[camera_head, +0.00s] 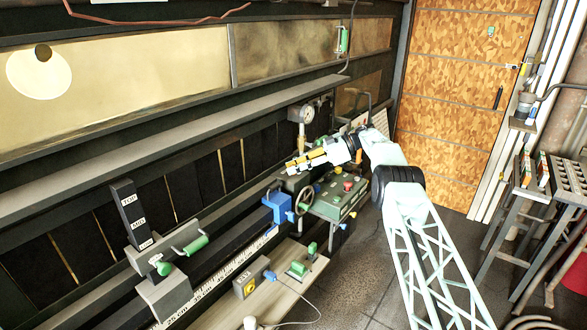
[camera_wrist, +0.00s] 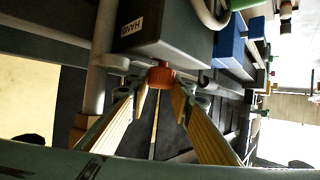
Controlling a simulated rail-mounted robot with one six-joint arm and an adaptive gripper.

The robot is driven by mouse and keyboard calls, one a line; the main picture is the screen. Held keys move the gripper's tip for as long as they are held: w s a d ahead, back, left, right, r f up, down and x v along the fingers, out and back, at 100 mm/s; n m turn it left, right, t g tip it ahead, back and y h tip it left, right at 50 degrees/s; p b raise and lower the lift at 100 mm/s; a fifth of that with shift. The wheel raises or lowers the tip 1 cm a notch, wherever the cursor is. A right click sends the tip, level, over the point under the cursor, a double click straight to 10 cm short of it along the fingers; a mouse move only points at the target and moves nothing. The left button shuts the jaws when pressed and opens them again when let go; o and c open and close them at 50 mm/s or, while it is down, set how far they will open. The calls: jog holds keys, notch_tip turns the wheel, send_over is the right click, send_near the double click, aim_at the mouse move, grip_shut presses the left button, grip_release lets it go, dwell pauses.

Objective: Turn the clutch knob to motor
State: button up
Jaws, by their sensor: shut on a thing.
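In the wrist view, the clutch knob (camera_wrist: 162,77) is a small orange-red piece at the lower edge of a dark grey box (camera_wrist: 170,35). A white label reading HAND (camera_wrist: 131,27) is on the box, left of the knob. A label reading motor is not seen. My gripper (camera_wrist: 160,88) is at the knob, its two yellow-padded fingers closed on its two sides. In the head view, my gripper (camera_head: 292,165) reaches left from the arm, in front of the dark machine wall. The knob cannot be made out there.
A blue box (camera_head: 278,207), a handwheel (camera_head: 305,199) and a green control panel with a red button (camera_head: 340,198) sit below my gripper. A round gauge (camera_head: 306,114) is just above it. A post marked TOP, MID and LOW (camera_head: 133,212) stands at left.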

jog(key=o, duration=0.9)
jog(key=shift+a, duration=0.1)
jog(key=shift+r+m+t+p, duration=0.1)
jog(key=shift+m+t+p, duration=1.3)
jog(key=shift+p, duration=1.35)
jog(key=shift+m+t+p, duration=0.5)
jog(key=shift+t+p, duration=0.05)
jog(key=shift+t, duration=0.25)
jog(key=shift+m+t+h, duration=0.3)
jog(key=shift+m+t, duration=0.6)
jog(key=shift+t, duration=0.2)
jog(key=shift+f+m+t+h+b, duration=0.2)
jog(key=shift+m+t+h+b, duration=0.6)
jog(key=shift+m+t+b, duration=1.55)
jog(key=shift+m+t+h+b, duration=1.35)
jog(key=shift+m+h+b, duration=0.45)
jog(key=shift+b, duration=4)
jog(key=shift+p+v, duration=1.15)
jog(key=shift+v, duration=5.8)
